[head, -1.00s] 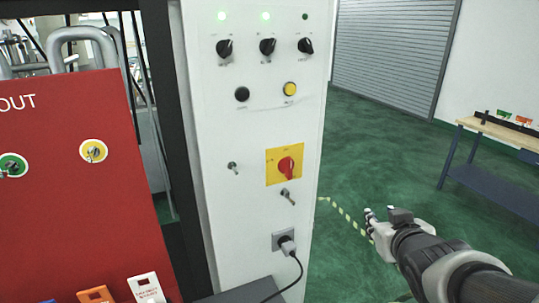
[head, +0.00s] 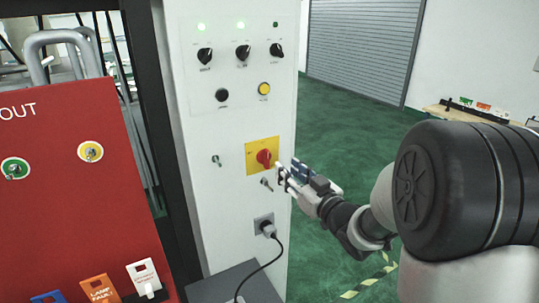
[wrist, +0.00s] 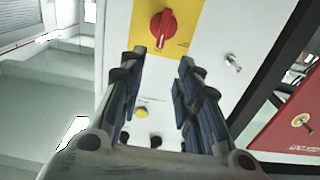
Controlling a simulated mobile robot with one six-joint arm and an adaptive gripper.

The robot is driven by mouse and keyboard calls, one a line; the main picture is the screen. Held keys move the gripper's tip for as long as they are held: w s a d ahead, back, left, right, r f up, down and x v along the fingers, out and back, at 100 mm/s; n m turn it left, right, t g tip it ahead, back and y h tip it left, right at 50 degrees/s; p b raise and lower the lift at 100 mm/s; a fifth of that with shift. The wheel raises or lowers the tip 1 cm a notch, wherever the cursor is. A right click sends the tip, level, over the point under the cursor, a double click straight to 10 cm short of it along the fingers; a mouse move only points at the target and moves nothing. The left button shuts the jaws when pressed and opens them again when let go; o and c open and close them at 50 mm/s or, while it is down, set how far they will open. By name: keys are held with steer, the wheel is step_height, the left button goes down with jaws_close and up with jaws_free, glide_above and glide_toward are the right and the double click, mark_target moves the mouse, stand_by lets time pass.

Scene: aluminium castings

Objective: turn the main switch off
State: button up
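The main switch is a red rotary handle (head: 263,157) on a yellow plate (head: 250,167), on the front of the white control cabinet. In the wrist view the red handle (wrist: 163,28) is just beyond the fingertips, with its bar running up and down the picture. My gripper (head: 289,175) is just right of and slightly below the switch in the head view. In the wrist view my gripper (wrist: 161,62) has its two fingers apart with nothing between them. I see no contact with the handle.
Above the switch are black selector knobs (head: 242,53), a yellow button (head: 264,89) and a black button (head: 222,95). Below it are a small key switch (head: 266,184) and a plugged socket (head: 264,225). A red lockout board (head: 70,200) stands left. Open green floor lies right.

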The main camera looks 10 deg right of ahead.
mark_target(268, 153)
steer(key=x, duration=1)
steer(key=shift+w+a, duration=0.15)
steer(key=shift+w, duration=0.2)
steer(key=shift+c, duration=0.5)
jaws_close()
